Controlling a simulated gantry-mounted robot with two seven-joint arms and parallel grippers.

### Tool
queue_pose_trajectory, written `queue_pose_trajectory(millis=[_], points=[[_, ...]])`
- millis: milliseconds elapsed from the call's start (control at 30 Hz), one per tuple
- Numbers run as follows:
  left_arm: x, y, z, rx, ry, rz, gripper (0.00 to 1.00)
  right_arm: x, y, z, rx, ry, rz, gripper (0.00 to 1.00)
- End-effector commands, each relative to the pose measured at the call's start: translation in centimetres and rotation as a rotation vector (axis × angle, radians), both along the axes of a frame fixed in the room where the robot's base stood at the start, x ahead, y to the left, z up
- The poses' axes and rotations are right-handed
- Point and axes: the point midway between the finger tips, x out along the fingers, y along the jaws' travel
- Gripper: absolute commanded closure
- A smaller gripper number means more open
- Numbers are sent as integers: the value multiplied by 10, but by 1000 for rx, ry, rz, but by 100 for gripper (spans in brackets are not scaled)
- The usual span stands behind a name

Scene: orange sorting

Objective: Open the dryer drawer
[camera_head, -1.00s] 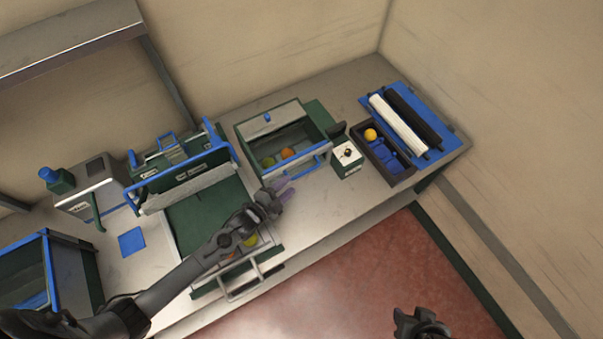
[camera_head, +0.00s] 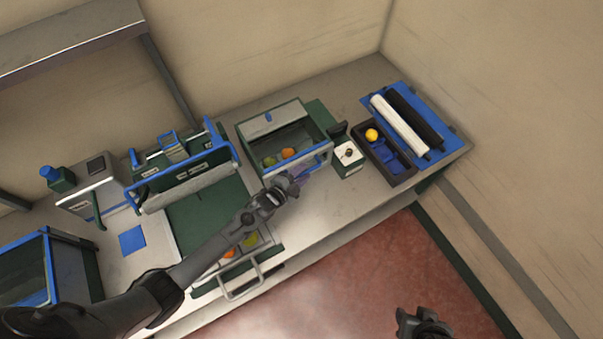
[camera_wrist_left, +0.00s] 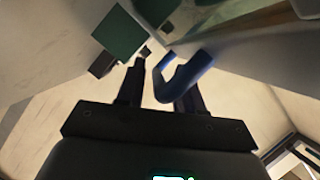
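The glass-fronted green and white box (camera_head: 270,118), which looks like the dryer, stands on the bench with several orange and green fruits inside. Its blue handle (camera_head: 314,164) is at the lower front. My left gripper (camera_head: 292,184) is at the left part of this handle and partly covers it. In the left wrist view the blue handle (camera_wrist_left: 182,78) curves between the fingertips and across the right finger. My left gripper's fingers (camera_wrist_left: 160,85) are apart; whether they touch the handle is unclear. My right gripper (camera_head: 425,322) is far off, over the red floor; its fingers are unclear.
A green tray with a metal handle (camera_head: 240,288) holds fruit below my left forearm. A small white-topped box (camera_head: 348,155) and a dark bin (camera_head: 397,172) with an orange stand to the right. The bench front right of my left gripper is clear.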

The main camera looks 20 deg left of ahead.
Motion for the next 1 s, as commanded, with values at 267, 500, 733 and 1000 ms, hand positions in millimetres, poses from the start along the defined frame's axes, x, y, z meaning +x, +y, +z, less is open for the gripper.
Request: queue_pose_trajectory(millis=[267, 500, 733, 1000], points=[[0, 0, 0, 0, 0, 0, 100, 0, 2, 0, 7, 0, -4, 57], [0, 0, 0, 0, 0, 0, 100, 0, 2, 0, 8, 0, -6, 57], [-8, -10, 1, -3, 2, -2, 100, 0, 2, 4, 8, 0, -5, 57], [-38, -51, 2, -6, 3, -3, 100, 0, 0, 16, 1, 1, 0, 57]])
